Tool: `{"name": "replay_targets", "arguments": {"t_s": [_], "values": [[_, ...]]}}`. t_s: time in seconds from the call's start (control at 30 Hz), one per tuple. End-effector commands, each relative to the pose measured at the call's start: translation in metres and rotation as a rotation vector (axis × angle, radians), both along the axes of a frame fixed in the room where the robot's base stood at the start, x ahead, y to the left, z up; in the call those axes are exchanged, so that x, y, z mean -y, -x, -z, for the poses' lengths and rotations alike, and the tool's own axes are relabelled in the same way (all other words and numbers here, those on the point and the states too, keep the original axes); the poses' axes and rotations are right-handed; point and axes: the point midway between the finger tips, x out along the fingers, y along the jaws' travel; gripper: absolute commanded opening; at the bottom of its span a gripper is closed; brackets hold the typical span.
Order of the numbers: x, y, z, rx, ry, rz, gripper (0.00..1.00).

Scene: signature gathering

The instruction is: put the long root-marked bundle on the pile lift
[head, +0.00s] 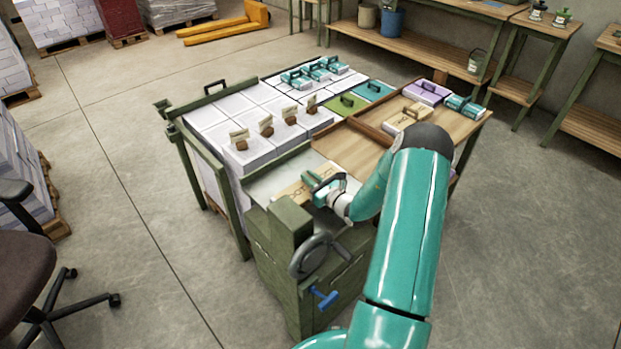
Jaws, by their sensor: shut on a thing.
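A tan bundle (292,193) with small dark marks on top lies at the steel plate (262,184) of the green machine with a handwheel, which looks like the pile lift (272,240). My gripper (322,186) is shut on this bundle at its right part and covers much of it. I cannot tell whether the bundle rests on the plate or hangs just above it. Root marks are too small to make out on either bundle.
White stacks (262,97) with several small card stands fill the table's left side. A wooden divider edges the bare tabletop (353,150).

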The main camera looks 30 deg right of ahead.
Motion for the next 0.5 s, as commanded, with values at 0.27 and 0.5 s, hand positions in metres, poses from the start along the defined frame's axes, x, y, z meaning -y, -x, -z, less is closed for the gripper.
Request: {"name": "replay_targets", "arguments": {"t_s": [0.27, 0.5], "values": [[0.0004, 0.0004, 0.0034, -0.001, -0.001, 0.0, 0.26], [0.0004, 0.0005, 0.0032, -0.001, -0.001, 0.001, 0.36]]}}
